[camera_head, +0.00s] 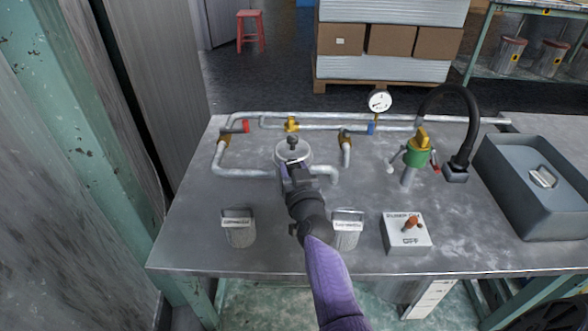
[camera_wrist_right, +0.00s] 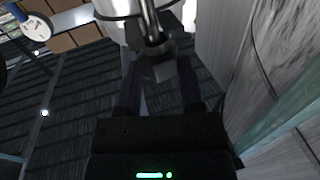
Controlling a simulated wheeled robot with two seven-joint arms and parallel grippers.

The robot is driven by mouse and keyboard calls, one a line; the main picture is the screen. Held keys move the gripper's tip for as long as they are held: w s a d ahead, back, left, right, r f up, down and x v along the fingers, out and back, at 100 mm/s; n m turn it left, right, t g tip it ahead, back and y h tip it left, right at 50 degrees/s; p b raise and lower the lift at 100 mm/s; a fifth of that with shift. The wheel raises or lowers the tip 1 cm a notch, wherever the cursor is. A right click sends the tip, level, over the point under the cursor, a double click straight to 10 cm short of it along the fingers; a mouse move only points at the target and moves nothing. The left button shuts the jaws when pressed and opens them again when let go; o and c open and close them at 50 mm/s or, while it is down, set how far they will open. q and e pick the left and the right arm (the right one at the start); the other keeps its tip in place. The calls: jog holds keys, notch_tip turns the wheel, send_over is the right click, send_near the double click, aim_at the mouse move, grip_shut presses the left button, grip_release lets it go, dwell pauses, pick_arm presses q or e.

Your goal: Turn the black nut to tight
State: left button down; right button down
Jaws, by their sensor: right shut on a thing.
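A round metal vessel (camera_head: 293,155) with a dark knob (camera_head: 292,142) on top stands among the pipes at the middle of the bench. My right gripper (camera_head: 287,168) reaches in from the front and covers the vessel's near side. In the right wrist view, the black nut (camera_wrist_right: 158,64) sits on a metal rod (camera_wrist_right: 150,22) between the gripper's two dark fingers. The right gripper is shut on this nut. How tight the nut is cannot be told. My left gripper is not in view.
Metal pipes with a yellow valve (camera_head: 292,124) and a gauge (camera_head: 379,101) run behind.

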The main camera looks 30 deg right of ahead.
jog(key=shift+w+a+r+m+g+h+p, duration=0.1)
jog(key=shift+r+m+g+h+p, duration=0.2)
jog(key=shift+m+h+p, duration=0.25)
jog(key=shift+w+a+r+m+g+h+p, duration=0.15)
jog(key=shift+m+g+h+p, duration=0.2)
jog(key=shift+h+p, duration=0.25)
jog(key=shift+f+m+g+h, duration=0.2)
jog(key=shift+m+g+h, duration=0.35)
jog(key=shift+h, duration=0.4)
jog(key=shift+a+f+m+g+h, duration=0.1)
jog(key=shift+f+m+g+h, duration=0.15)
jog(key=shift+m+g+h, duration=0.55)
jog(key=shift+h, duration=0.3)
jog(key=shift+c, duration=1.1)
grip_release()
